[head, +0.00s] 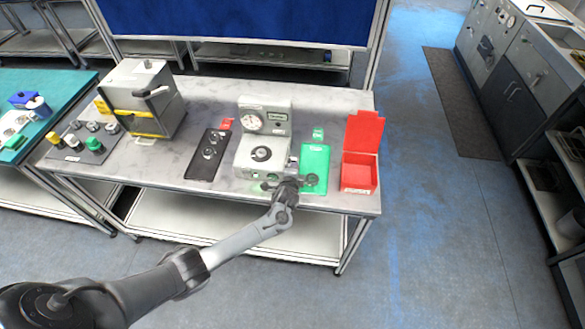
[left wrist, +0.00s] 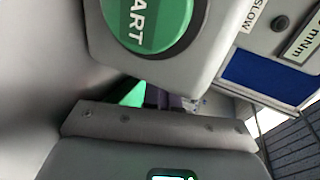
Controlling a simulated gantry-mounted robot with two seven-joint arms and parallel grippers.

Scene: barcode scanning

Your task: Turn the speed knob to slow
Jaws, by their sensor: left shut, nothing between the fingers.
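The grey tester (head: 262,150) stands on the bench with a round dial and a dark round top plate. In the left wrist view a green START button (left wrist: 145,22) shows large at the top. A SLOW label (left wrist: 252,14) is at the upper right, beside a small dark round part (left wrist: 281,23); I cannot tell whether it is the speed knob. My left gripper (head: 284,184) is shut and empty at the tester's front right lower corner. I cannot tell whether it touches the tester. It hides part of the front. My right gripper is not in view.
A green mat (head: 315,160) lies right of the tester, then an open red bin (head: 359,172). A black panel with knobs (head: 208,154) lies to the left. A grey box machine (head: 143,97) stands further left. The bench front edge is close under my left arm.

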